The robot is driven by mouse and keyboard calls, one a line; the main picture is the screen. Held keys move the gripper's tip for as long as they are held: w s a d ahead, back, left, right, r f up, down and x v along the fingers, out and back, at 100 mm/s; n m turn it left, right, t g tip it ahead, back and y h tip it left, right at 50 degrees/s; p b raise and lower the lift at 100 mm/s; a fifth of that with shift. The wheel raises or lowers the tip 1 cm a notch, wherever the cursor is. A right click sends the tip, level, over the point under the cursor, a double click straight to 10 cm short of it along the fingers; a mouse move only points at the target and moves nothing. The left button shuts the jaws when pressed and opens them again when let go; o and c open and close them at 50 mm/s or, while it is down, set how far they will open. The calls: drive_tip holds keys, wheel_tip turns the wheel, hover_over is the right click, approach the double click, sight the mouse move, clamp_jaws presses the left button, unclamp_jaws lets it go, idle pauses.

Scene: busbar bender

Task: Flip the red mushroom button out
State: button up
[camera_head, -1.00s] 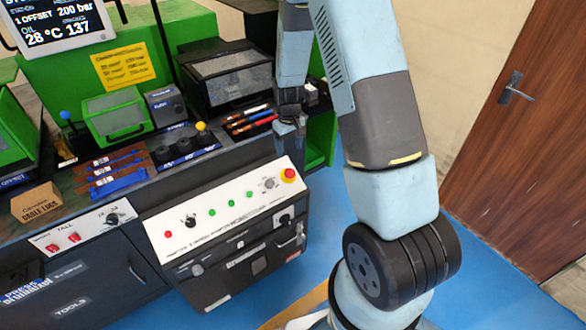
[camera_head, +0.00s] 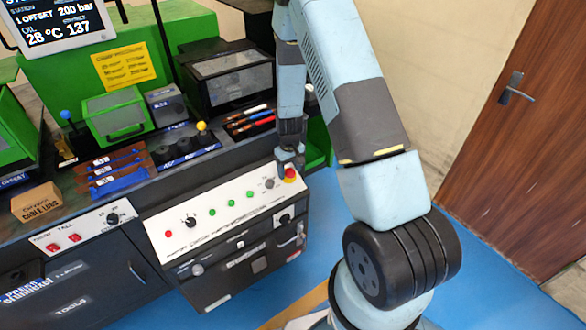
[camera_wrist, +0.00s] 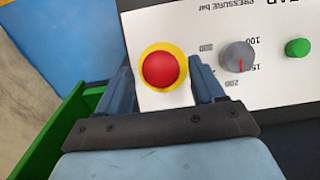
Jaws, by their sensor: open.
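The red mushroom button (camera_wrist: 161,69) sits on a yellow ring at the corner of the white control panel (camera_wrist: 215,25). In the head view the button (camera_head: 290,174) is at the panel's right end, partly covered by my gripper (camera_head: 289,158). In the wrist view my gripper (camera_wrist: 162,85) is open, with one finger on each side of the button. The fingers appear apart from the button, with white panel showing between. How far the fingertips stand from the panel face is hard to tell.
Close to the button is a grey pressure knob (camera_wrist: 237,57), with a green button (camera_wrist: 297,48) beyond it. The panel also carries a black knob (camera_head: 190,221) and a small red button (camera_head: 168,234). Blue floor (camera_head: 340,225) lies open right of the cabinet.

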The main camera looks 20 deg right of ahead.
drive_tip(key=shift+d, duration=0.1)
clamp_jaws()
idle(0.5)
